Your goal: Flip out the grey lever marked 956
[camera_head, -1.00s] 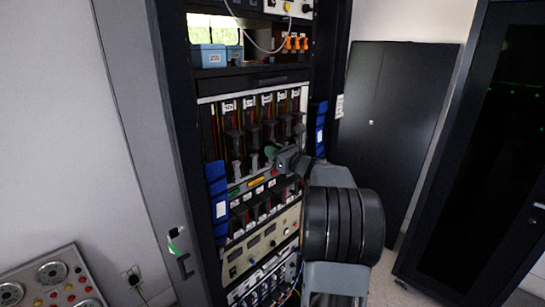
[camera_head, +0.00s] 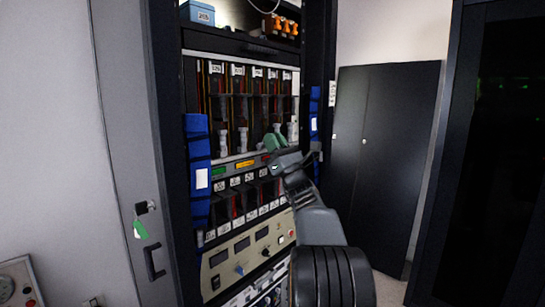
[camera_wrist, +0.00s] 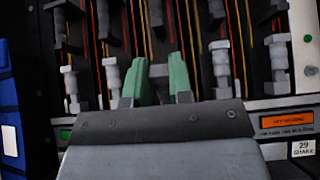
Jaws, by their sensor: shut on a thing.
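A row of grey levers hangs in the upper panel of the rack; one stands free at its left (camera_head: 223,140). I cannot read the number 956 on any label. My gripper (camera_head: 272,143), with green fingertips, is at the right half of this row. In the wrist view my gripper (camera_wrist: 160,82) is shut on a grey lever (camera_wrist: 158,71), whose top shows between the fingertips. Other grey levers stand apart on both sides, one to the left (camera_wrist: 113,75) and one to the right (camera_wrist: 220,65). The held lever's lower part is hidden.
An orange label (camera_wrist: 286,121) sits below the levers. A lower row of dark modules and a beige instrument panel (camera_head: 230,265) lie underneath. A dark cabinet (camera_head: 385,150) stands at right.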

